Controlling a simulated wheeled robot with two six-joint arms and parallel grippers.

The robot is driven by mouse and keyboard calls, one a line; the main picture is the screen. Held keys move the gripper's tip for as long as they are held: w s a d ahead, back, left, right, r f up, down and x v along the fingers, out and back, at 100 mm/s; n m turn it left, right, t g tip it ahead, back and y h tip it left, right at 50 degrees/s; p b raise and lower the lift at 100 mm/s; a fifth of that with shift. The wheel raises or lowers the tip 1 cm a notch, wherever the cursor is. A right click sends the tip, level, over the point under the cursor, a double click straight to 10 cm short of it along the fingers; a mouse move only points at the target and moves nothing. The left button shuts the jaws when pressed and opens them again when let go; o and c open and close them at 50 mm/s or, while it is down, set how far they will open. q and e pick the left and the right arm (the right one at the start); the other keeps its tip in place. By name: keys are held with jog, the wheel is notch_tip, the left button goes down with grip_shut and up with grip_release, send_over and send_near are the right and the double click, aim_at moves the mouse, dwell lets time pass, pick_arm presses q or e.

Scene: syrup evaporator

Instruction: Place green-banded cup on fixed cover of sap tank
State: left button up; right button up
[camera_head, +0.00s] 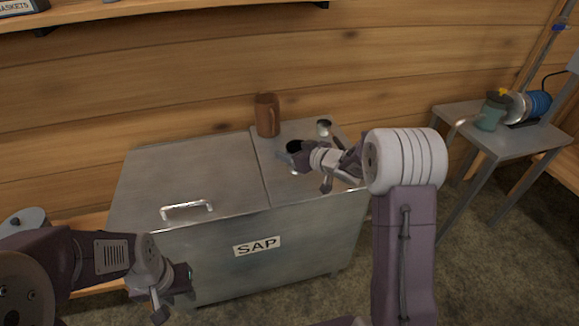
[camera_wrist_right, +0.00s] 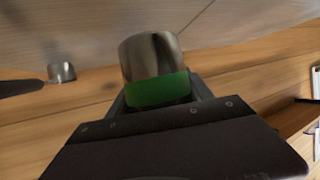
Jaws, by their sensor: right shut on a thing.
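The sap tank (camera_head: 262,247) is a grey metal box. Its fixed cover (camera_head: 264,160) is the plain right part of the top, beside a lid (camera_head: 150,180) with a handle. My right gripper (camera_head: 290,153) is over the fixed cover, shut on the green-banded cup. In the right wrist view this metal cup (camera_wrist_right: 150,55) sits between the fingers with its green band (camera_wrist_right: 157,90) nearest the gripper. I cannot tell whether the cup touches the cover. My left gripper (camera_head: 187,279) is low in front of the tank, apart from everything; its jaws are unclear.
A brown mug (camera_head: 267,114) stands at the back of the tank top. A small metal cup (camera_head: 323,127) stands at the back right of the cover. A wooden wall is behind.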

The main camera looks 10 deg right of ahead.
jog(key=shift+w+a+f, duration=0.3)
jog(key=shift+w+a, duration=0.1)
jog(key=shift+a, duration=0.05)
notch_tip(320, 180, down, 4)
jog(key=shift+f+b, duration=0.15)
jog(key=shift+b, duration=1.1)
jog(key=o, duration=1.4)
